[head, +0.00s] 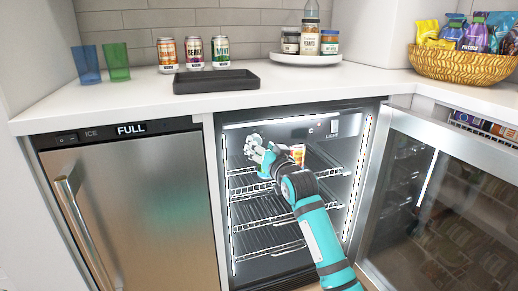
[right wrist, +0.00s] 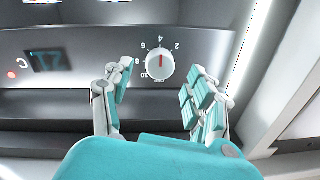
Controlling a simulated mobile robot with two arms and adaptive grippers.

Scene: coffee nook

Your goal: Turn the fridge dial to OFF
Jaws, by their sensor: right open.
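The fridge dial (right wrist: 160,66) is a white round knob on the dark panel in the right wrist view. Its red mark points up in the picture, toward the 4; OFF is printed at the opposite side, below the knob. My right gripper (right wrist: 158,82) is open, with one finger on each side of the dial and visible gaps to it. Whether the fingertips reach the knob's depth is unclear. In the head view my right gripper (head: 256,148) is at the upper left inside the open fridge (head: 330,205), and the dial cannot be made out there. My left gripper is out of view.
The glass fridge door (head: 440,205) stands open at the right. Wire shelves (head: 265,205) lie below my gripper, with an orange can (head: 298,153) beside my arm. The counter above holds a black tray (head: 216,81), cups and cans. A steel ice maker (head: 135,205) is at left.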

